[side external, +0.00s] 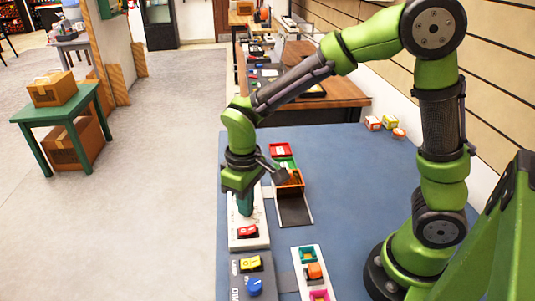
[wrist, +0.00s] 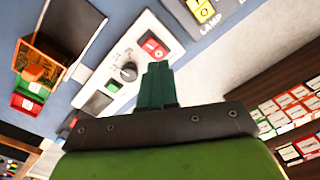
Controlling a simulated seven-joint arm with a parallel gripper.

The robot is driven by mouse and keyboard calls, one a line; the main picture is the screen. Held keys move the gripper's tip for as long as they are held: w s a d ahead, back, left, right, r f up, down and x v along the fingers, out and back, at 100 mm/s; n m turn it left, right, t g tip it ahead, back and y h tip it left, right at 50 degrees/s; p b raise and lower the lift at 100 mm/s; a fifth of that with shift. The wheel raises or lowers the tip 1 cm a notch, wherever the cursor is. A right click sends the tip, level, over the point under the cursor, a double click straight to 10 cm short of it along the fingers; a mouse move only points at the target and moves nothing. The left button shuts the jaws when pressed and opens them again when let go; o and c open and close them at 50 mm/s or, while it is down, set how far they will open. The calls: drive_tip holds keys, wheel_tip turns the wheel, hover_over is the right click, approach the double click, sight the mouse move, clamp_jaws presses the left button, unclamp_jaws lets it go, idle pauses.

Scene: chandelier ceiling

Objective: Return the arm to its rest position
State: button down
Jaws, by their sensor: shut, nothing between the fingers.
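My green arm reaches over the blue table (side external: 345,180) and bends down on its left side. My gripper (side external: 246,211) points down, shut and empty, over a white switch panel (side external: 262,212). In the wrist view its green fingers (wrist: 157,72) are together beside that panel's dark knob (wrist: 128,72). The panel also bears a red rocker switch (side external: 248,231) and a green button (wrist: 113,86). Whether the fingertips touch the panel cannot be told.
A grey panel (side external: 238,285) with yellow switch and blue knob lies nearer the camera. A white panel (side external: 299,265) with coloured buttons is to its right. A dark tray (side external: 296,210), an orange bin (side external: 290,179) and red box (side external: 281,149) stand beyond. The table's middle is clear.

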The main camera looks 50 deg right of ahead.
drive_tip(key=s+d+r+m+t+y, duration=0.1)
drive_tip(key=s+d+r+m+t, duration=0.5)
drive_tip(key=s+r, duration=0.4)
wheel_tip(320, 180, up, 4)
drive_tip(key=shift+d+r+t+y, duration=0.1)
drive_tip(key=shift+d+t+y, duration=0.4)
drive_tip(key=shift+d, duration=0.7)
drive_tip(key=shift+s, duration=0.1)
